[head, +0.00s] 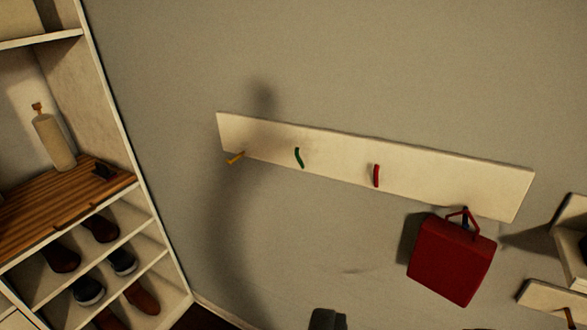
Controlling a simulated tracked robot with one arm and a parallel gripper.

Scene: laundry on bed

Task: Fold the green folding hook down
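The green folding hook (299,157) is on a long pale wall board (450,188), left of the board's middle. It looks slim and slightly curved and lies close to the board, roughly upright. A dark blocky shape (328,319) at the bottom edge, well below the board, seems to be part of my gripper. It is apart from the hook. Its fingers cannot be made out, so whether it is open or shut does not show.
A yellow hook (235,158) sticks out at the board's left. A red hook (376,175) sits right of the green one. A red bag (452,260) hangs at the right. A shoe shelf (150,225) stands left; shelves (572,240) show at right.

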